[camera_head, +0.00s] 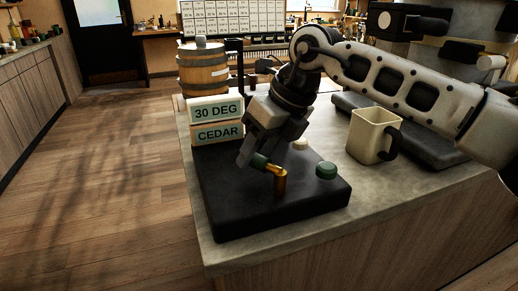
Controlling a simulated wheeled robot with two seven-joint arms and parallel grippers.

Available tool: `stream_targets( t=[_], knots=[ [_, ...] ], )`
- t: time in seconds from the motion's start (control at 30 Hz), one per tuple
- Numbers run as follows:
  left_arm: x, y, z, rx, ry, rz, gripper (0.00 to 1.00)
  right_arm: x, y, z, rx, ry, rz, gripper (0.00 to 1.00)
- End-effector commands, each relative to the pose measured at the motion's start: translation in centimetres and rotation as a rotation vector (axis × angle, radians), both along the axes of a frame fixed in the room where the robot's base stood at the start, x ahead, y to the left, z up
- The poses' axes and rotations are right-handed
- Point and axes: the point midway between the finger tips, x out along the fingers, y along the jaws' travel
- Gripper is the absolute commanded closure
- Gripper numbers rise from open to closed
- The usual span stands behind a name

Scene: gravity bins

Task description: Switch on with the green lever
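A black slab (235,205) lies on the worktop. On it a brass post (280,181) carries a lever with a green handle (259,161) that points up and left. A round green knob (326,171) sits to the right of the post, and a cream knob (300,143) sits behind. My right gripper (258,160) reaches down from above, with its fingertips at the green handle and partly covering it. I cannot tell whether the fingers press on the handle or stand apart around it. My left gripper is not in view.
Two signs stand behind the slab, "30 DEG" (216,111) and "CEDAR" (218,134). A wooden barrel (203,72) stands behind them. A cream mug (368,137) stands to the right, beside a dark flat base (430,146). The worktop's front strip (350,220) is clear.

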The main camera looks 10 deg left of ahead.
Motion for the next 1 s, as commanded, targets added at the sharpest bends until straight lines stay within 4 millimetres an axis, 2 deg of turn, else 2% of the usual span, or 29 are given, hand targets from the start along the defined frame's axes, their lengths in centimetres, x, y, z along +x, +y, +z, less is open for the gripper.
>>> stream_targets(
  t=[0.17,0.27,0.37,0.8,1.0],
  knots=[
    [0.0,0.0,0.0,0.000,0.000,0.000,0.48,-0.1,-0.1,0.1,-0.001,0.001,0.003,0.53],
    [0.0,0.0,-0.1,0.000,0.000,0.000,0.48,-0.1,-0.4,0.9,-0.002,0.000,0.003,0.53],
    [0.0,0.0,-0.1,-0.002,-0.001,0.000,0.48,-0.1,-1.1,2.5,0.001,-0.002,0.003,0.53],
    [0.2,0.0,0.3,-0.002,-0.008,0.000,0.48,-0.4,-5.4,11.8,0.001,-0.002,0.000,0.53],
    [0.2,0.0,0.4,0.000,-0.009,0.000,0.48,-0.4,-6.5,14.0,0.000,0.000,0.000,0.53]
  ],
)
